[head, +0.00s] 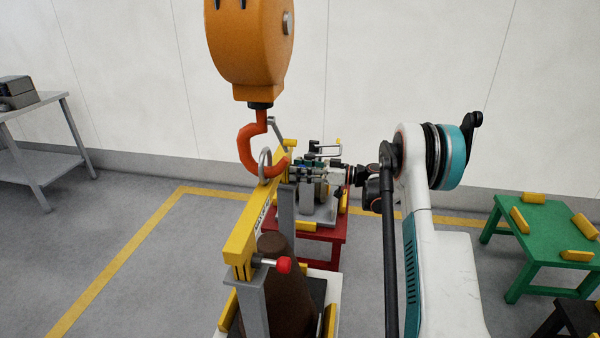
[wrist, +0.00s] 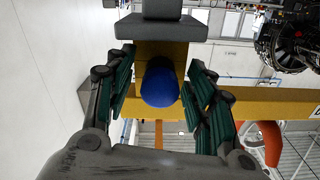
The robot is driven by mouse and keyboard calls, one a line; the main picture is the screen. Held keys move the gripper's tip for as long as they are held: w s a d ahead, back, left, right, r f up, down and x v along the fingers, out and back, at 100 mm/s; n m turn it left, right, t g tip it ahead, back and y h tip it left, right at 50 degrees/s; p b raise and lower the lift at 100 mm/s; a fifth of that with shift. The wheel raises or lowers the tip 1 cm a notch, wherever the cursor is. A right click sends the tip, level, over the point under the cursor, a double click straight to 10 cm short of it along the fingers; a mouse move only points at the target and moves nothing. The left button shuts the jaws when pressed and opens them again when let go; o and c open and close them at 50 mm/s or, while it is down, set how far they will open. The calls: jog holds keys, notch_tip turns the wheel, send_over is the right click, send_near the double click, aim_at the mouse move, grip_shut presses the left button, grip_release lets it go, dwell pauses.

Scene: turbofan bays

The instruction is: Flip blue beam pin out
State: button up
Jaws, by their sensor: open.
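The blue beam pin (wrist: 160,84) shows its rounded blue end in the wrist view, in front of the yellow beam (wrist: 245,100). My gripper (wrist: 158,92) is open, with one green-padded finger on each side of the blue end. A gap shows on both sides, and I see no clear contact. In the head view the yellow beam (head: 247,232) runs away from me, and my gripper (head: 303,164) is at its far end. The blue pin cannot be made out there.
An orange hoist (head: 248,45) hangs above the beam, its red hook (head: 246,150) at the shackle (head: 265,165). A red-knobbed pin (head: 284,265) sits at the beam's near end. A brown cone (head: 275,285) stands below. A red stand (head: 318,250) and green table (head: 540,235) are right.

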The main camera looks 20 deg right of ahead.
grip_shut()
jog(key=shift+s+d, duration=0.25)
jog(key=shift+d, duration=0.2)
jog(key=v, duration=0.2)
jog(key=shift+s+d, duration=0.2)
jog(key=shift+d, duration=0.05)
grip_release()
jog(key=shift+d, duration=0.1)
